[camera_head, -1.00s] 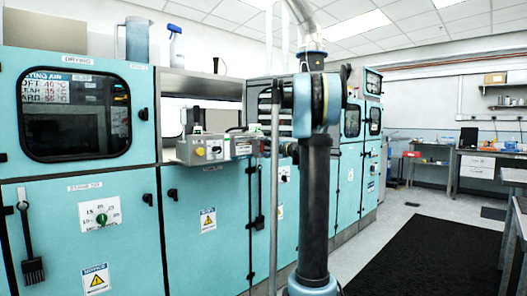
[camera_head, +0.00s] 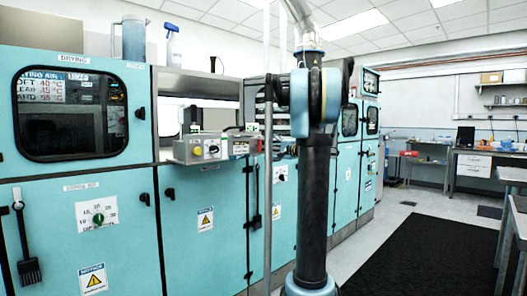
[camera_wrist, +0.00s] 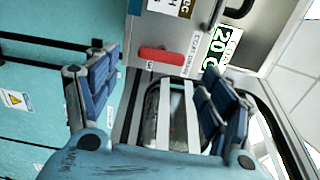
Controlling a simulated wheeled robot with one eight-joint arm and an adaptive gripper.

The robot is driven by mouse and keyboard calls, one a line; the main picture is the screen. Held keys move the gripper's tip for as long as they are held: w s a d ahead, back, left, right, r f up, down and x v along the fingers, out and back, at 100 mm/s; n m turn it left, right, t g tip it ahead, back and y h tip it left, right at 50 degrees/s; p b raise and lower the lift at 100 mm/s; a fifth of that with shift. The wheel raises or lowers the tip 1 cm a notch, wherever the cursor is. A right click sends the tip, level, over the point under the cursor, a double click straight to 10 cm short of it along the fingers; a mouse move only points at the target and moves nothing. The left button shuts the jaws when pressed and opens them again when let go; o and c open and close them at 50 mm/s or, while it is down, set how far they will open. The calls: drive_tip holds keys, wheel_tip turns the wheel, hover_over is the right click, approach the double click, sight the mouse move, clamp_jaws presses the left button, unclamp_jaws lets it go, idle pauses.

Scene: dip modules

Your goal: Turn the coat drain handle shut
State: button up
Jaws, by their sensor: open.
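The red handle (camera_wrist: 162,55) shows in the wrist view, on the face of a grey metal box (camera_wrist: 172,28) beside a small printed label. It lies roughly crosswise in the picture. My gripper (camera_wrist: 160,76) is open, with one blue-padded finger on each side of the handle's place in the picture. Nothing is between the fingers that I can see as held, and I cannot tell the remaining distance to the handle. In the head view the grey box (camera_head: 197,151) with a yellow knob juts from the machine; my gripper is hidden or unclear there behind my arm.
Teal machine cabinets (camera_head: 85,235) fill the left and middle of the head view, with black latches and a round dial (camera_head: 98,218). A green-and-white display (camera_wrist: 222,45) is near the box in the wrist view. A black floor mat (camera_head: 415,245) lies on clear floor at right.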

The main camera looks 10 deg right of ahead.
drive_tip(key=v, duration=0.6)
drive_tip(key=shift+f, duration=0.1)
drive_tip(key=s+a+f+n+g+h, duration=0.1)
drive_tip(key=s+a+f+n+g, duration=0.25)
drive_tip(key=s+a+f, duration=0.6)
drive_tip(key=s+a+f+n+g+h, duration=0.1)
drive_tip(key=s+a+f+n+g, duration=0.45)
drive_tip(key=s, duration=0.75)
drive_tip(key=s+d+f+n+g+h, duration=0.1)
drive_tip(key=s+d+f+h, duration=0.3)
drive_tip(key=s+f, duration=0.7)
drive_tip(key=s+d+f+n+g+h, duration=0.1)
drive_tip(key=s+d+f+g+h, duration=0.1)
drive_tip(key=s+f, duration=0.9)
drive_tip(key=s+d+h, duration=0.1)
drive_tip(key=s+h, duration=0.1)
drive_tip(key=shift+s+d+f+h, duration=0.25)
drive_tip(key=shift+s+d+h, duration=0.05)
drive_tip(key=shift+s+d, duration=0.1)
